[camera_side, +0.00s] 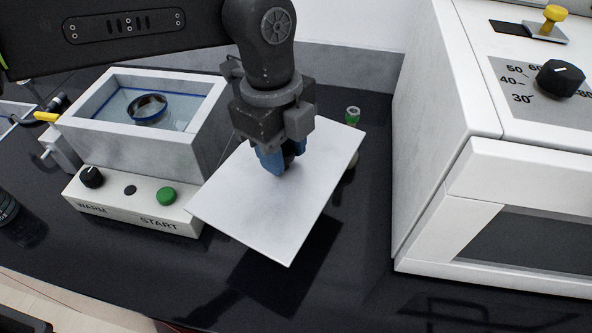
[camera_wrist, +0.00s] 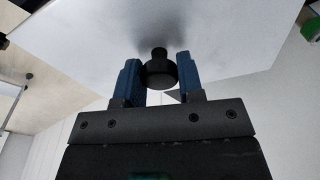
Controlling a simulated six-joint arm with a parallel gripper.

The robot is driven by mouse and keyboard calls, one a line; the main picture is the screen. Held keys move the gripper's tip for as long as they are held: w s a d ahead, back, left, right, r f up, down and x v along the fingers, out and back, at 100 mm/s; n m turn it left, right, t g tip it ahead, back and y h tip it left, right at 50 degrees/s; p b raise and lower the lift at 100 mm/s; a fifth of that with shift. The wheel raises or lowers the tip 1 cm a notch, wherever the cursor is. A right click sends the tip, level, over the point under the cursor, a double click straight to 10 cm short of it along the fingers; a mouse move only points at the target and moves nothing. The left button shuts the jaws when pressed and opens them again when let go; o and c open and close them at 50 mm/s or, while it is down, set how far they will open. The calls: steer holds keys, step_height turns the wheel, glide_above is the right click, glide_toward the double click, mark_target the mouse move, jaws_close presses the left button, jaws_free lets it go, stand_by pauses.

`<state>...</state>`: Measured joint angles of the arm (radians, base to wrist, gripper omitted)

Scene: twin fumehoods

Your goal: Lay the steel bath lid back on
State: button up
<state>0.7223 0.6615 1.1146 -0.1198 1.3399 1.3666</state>
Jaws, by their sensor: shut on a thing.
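The steel bath lid (camera_side: 262,205) is a flat pale plate held in the air, tilted, to the right of the bath. My gripper (camera_side: 280,160) is shut on the lid's black knob. In the wrist view the blue fingers of my gripper (camera_wrist: 158,80) stand on both sides of the black knob (camera_wrist: 160,72), with the lid (camera_wrist: 100,35) beyond. The bath (camera_side: 205,105) is a grey-white box with an open top on a white base. Inside it are liquid and a dark round vessel with a blue rim (camera_side: 147,108).
The bath's base carries a black knob (camera_side: 91,177) and a green START button (camera_side: 167,196). A large white oven-like unit (camera_side: 450,150) stands at the right. A green-topped item (camera_side: 352,115) is behind the lid. The black bench (camera_side: 350,290) in front is clear.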

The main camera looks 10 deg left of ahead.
steer(key=a+r+n, duration=0.1)
steer(key=r, duration=0.1)
steer(key=s+a+r+n, duration=0.1)
steer(key=a+r, duration=0.1)
steer(key=a+r+n, duration=0.1)
steer(key=r, duration=0.1)
steer(key=shift+s+a+n, duration=0.3)
steer(key=shift+s+a, duration=0.05)
steer(key=a+r+n+t, duration=0.1)
steer(key=a+n+t, duration=0.1)
steer(key=a+n, duration=0.7)
steer(key=w+a+r+n+y, duration=0.1)
steer(key=w+a+r+n, duration=0.2)
steer(key=w+a+n, duration=0.5)
steer(key=w+a, duration=0.2)
steer(key=a, duration=0.3)
steer(key=shift+w+a+r+n, duration=0.2)
steer(key=shift+a+n, duration=0.05)
steer(key=shift+n, duration=0.15)
steer(key=shift+f, duration=0.15)
step_height(320, 180, down, 7)
steer(key=shift+r, duration=0.2)
steer(key=shift+f, duration=0.6)
steer(key=o, duration=1.1)
